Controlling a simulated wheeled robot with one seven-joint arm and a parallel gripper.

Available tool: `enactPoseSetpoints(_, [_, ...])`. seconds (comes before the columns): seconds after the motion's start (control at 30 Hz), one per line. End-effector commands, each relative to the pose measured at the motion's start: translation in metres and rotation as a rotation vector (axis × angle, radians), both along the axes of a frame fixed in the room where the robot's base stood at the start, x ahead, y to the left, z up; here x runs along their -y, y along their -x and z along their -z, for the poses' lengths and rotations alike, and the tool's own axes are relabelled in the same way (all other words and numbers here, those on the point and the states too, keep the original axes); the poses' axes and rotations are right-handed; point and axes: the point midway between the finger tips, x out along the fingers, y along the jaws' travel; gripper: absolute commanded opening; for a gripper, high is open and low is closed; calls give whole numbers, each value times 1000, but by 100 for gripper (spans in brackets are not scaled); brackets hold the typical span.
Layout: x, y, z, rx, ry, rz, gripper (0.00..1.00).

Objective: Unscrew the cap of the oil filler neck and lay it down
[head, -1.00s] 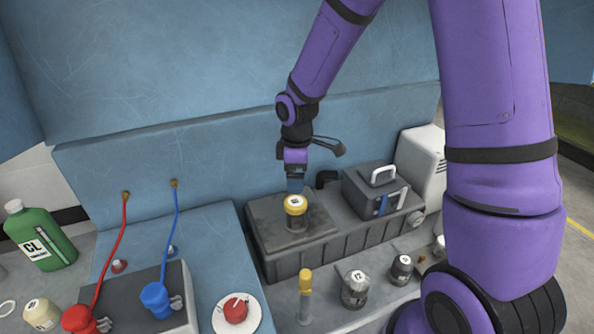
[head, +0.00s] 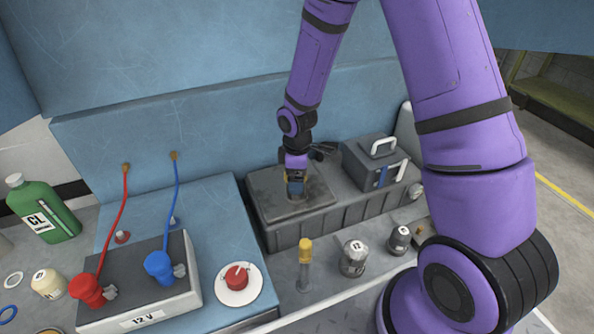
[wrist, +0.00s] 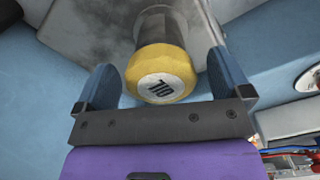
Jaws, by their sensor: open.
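The yellow oil cap (wrist: 160,72), marked OIL on top, sits on the grey filler neck (wrist: 153,24) in the wrist view. In the head view the cap is mostly hidden behind my gripper (head: 295,183), which is over the neck on the dark engine block (head: 265,201). In the wrist view my gripper (wrist: 162,88) is open, with one blue finger on each side of the cap. A gap shows between the cap and each finger.
A dark box with a white handle (head: 383,147) stands right of the neck. A yellow-topped dipstick (head: 305,251) and grey canisters (head: 354,258) stand in front. A 12 V battery (head: 143,297) with red and blue leads is at left, near a red knob (head: 237,278).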

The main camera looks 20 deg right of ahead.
Motion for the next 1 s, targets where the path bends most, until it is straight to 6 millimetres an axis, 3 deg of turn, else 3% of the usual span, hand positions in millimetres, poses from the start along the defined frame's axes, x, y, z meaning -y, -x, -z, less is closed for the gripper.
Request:
enactPoseSetpoints(0.1, [0, 0, 0, 0, 0, 0, 96])
enactPoseSetpoints(0.13, [0, 0, 0, 0, 0, 0, 92])
enactPoseSetpoints(0.3, [0, 0, 0, 0, 0, 0, 52])
enactPoseSetpoints(0.37, [0, 0, 0, 0, 0, 1, 43])
enactPoseSetpoints(0.5, [1, 0, 0, 0, -1, -35, 43])
enactPoseSetpoints(0.8, [1, -2, 0, 0, -1, -426, 43])
enactPoseSetpoints(1.0, [0, -2, 0, 0, 0, -452, 43])
